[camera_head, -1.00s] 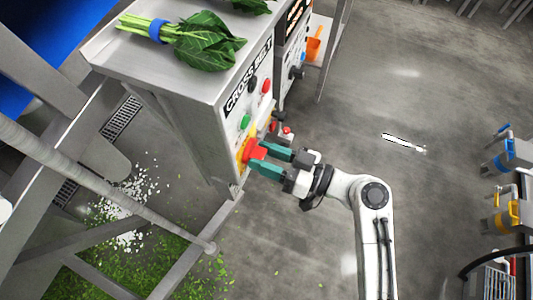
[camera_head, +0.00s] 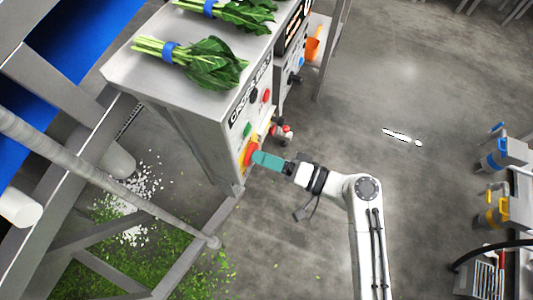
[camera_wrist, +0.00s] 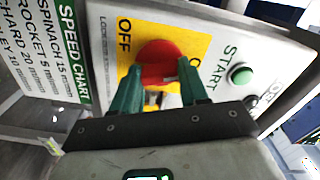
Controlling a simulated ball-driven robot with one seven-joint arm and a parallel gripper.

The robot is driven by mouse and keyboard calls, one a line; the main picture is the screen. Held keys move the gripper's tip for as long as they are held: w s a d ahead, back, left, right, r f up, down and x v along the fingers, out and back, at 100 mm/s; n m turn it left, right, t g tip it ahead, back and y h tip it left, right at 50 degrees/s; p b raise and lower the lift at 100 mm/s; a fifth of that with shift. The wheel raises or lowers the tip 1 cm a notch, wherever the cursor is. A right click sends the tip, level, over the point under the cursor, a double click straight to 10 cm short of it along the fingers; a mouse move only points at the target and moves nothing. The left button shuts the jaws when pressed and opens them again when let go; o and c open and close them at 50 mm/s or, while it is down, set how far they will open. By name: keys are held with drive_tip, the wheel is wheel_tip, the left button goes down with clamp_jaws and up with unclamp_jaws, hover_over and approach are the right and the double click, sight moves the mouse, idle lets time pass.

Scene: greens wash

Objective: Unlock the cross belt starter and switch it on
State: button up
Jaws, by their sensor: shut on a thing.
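The cross belt starter is a grey cabinet (camera_head: 232,150) labelled CROSS BELT. Its red rotary handle (camera_wrist: 160,64) sits on a yellow plate (camera_wrist: 132,35) marked OFF in the wrist view. A green START button (camera_wrist: 241,74) is to the right of the handle. My gripper (camera_wrist: 162,80) has its teal fingers on either side of the red handle, shut on it. In the head view my gripper (camera_head: 262,159) reaches the cabinet face from the right, and one finger hides most of the other. A small greyish part shows between the fingers below the handle; I cannot tell what it is.
Bunches of leafy greens (camera_head: 205,62) lie on the cabinet top. Small red and grey items (camera_head: 281,131) are beyond my gripper by the cabinet. A speed chart (camera_wrist: 42,60) is left of the plate. Open floor (camera_head: 400,95) is to the right.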

drive_tip(key=shift+m+p, duration=1.25)
drive_tip(key=shift+m, duration=0.85)
drive_tip(key=shift+d, duration=0.1)
drive_tip(key=o, duration=1.1)
drive_tip(key=shift+c, duration=0.2)
drive_tip(key=b+v, duration=0.1)
drive_tip(key=v, duration=0.9)
drive_tip(key=shift+d, duration=0.35)
drive_tip(key=shift+s, duration=0.15)
drive_tip(key=s+d+f+n+g+h, duration=0.3)
drive_tip(key=s+d+f+g+h, duration=0.1)
drive_tip(key=s+d+f+h, duration=0.4)
drive_tip(key=s+d+r+g+h, duration=0.1)
drive_tip(key=s+d+r+h, duration=0.1)
drive_tip(key=s+d+h, duration=0.6)
drive_tip(key=d+h, duration=0.1)
drive_tip(key=d, duration=0.1)
drive_tip(key=shift+s+d+n, duration=0.3)
drive_tip(key=shift+s+d, duration=0.05)
